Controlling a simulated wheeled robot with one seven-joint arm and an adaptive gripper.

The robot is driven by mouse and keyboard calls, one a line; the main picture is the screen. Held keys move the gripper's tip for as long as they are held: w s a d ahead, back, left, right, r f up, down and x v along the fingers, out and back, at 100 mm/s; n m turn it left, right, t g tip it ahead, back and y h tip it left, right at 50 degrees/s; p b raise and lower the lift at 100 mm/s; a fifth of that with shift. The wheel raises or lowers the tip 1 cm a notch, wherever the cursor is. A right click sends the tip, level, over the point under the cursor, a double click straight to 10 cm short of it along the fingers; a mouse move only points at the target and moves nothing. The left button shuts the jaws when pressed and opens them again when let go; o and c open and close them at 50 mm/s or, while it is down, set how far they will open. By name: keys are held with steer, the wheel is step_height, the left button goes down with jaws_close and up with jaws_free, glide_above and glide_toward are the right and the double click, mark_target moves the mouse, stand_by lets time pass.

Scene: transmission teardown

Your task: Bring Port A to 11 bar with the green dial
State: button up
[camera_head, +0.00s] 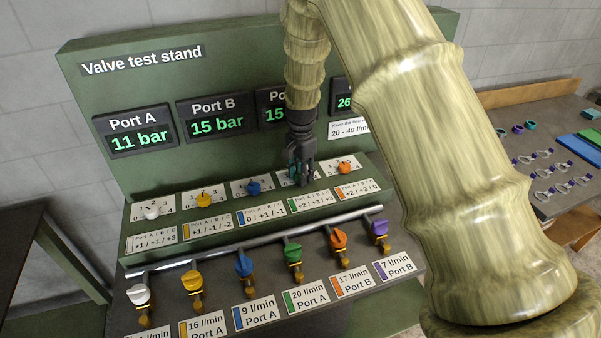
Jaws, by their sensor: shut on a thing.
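The Port A display (136,129) on the test stand reads 11 bar. My gripper (297,176) points down at the dial row and is shut on the green dial (293,174), which is mostly hidden by the fingers. The label below it (311,202) carries a green mark and reads +2 / +3 / +3. The other dials in the row are white (151,210), yellow (204,200), blue (254,188) and orange (344,168).
The Port B display (216,116) reads 15 bar; my arm partly hides the displays to its right. Several coloured valve handles, including a green one (292,252), line the pipe (230,246) below. A side table at right holds rings and small parts.

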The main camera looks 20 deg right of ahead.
steer(key=shift+w+r, duration=0.2)
steer(key=o, duration=0.9)
steer(key=shift+o, duration=0.8)
steer(key=shift+s+f, duration=0.1)
step_height(320, 180, up, 12)
